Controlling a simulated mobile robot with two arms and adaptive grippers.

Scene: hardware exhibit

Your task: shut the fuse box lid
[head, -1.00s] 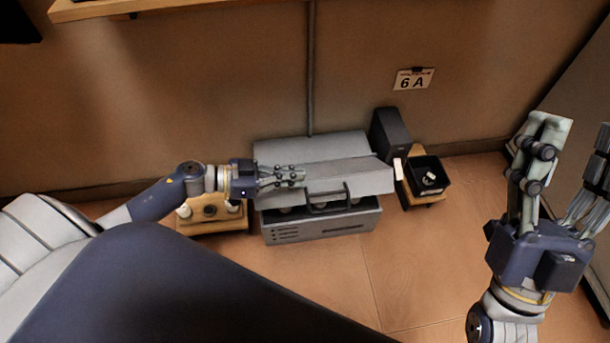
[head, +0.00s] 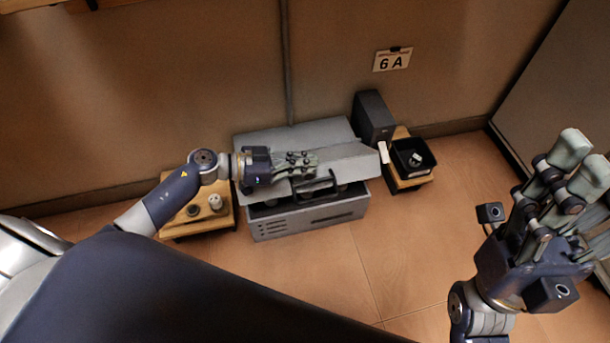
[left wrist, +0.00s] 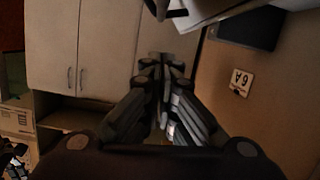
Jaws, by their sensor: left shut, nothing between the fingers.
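The grey fuse box (head: 310,222) stands on the floor against the wall. Its lid (head: 340,160) is partly lowered, with a dark gap along the front where several round parts show inside. A dark handle (head: 315,184) is on the lid's front edge. My left gripper (head: 314,163) is shut and empty, just over the lid near the handle; I cannot tell whether it touches. In the left wrist view its fingers (left wrist: 163,68) are together, and a pale edge shows at the top. My right gripper (head: 582,164) is open and empty at the right, away from the box.
A low wooden stand (head: 190,224) with small white and dark parts is left of the box. A dark upright box (head: 374,118) and a black tray (head: 412,156) on a wooden stand are at its right. A 6A sign (head: 392,60) is on the wall. The floor in front is clear.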

